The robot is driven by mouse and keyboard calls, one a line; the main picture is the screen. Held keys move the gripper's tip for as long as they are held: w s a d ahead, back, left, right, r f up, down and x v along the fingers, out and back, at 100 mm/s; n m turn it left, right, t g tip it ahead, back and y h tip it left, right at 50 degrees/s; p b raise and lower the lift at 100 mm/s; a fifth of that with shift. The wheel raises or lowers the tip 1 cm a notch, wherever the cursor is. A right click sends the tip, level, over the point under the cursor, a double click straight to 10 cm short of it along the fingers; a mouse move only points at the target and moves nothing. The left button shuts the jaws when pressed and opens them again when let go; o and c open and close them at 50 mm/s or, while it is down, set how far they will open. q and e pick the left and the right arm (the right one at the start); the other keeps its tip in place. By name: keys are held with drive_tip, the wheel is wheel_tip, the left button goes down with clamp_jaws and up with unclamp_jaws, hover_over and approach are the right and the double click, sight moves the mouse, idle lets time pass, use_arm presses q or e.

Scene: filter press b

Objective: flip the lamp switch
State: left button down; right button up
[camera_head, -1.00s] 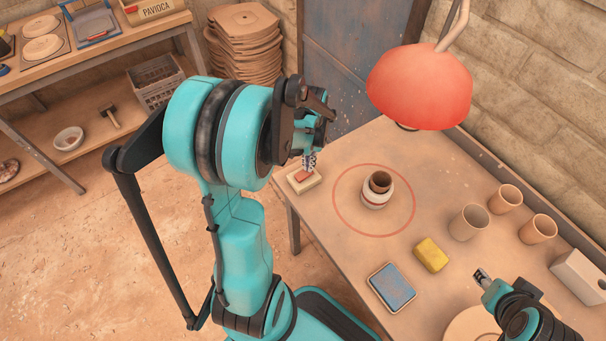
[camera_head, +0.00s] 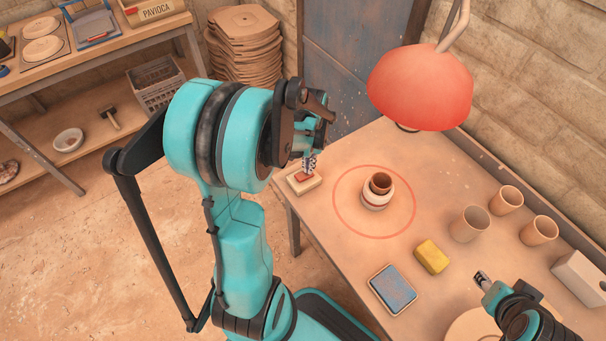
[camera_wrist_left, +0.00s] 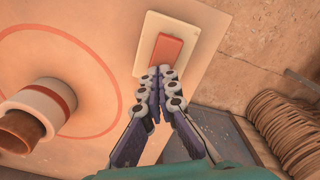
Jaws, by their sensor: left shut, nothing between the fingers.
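The lamp switch is a red rocker (camera_wrist_left: 167,50) on a cream base plate (camera_head: 316,185), lying at the table's left corner. My left gripper (camera_head: 309,163) is shut and empty, its fingertips pointing down at the switch. In the left wrist view the closed fingertips (camera_wrist_left: 163,72) are at the near end of the red rocker; I cannot tell whether they touch it. The lamp (camera_head: 420,88) has a red-orange shade and hangs over the table's far side. My right gripper (camera_head: 483,279) is at the lower right above the table; its fingers are too small to read.
A striped cup (camera_head: 377,190) stands inside a red ring left of the table's middle. Several plain cups (camera_head: 469,224), a yellow sponge (camera_head: 432,256) and a blue pad (camera_head: 392,289) sit to the right. A shelf (camera_head: 100,42) stands at the back left.

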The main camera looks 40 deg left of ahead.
use_arm(q)
drive_tip(key=shift+r+p, duration=2.4)
drive_tip(key=shift+r, duration=0.8)
drive_tip(key=s+d+r+m+t, duration=0.1)
drive_tip(key=s+d+r+t, duration=0.2)
drive_tip(key=d+r, duration=0.2)
drive_tip(key=s+d+r+m+t, duration=0.1)
drive_tip(key=s+d+r+t, duration=0.2)
drive_tip(key=d, duration=0.9)
wheel_tip(320, 180, up, 3)
drive_tip(key=shift+m+t, duration=0.4)
drive_tip(key=shift+t, duration=0.2)
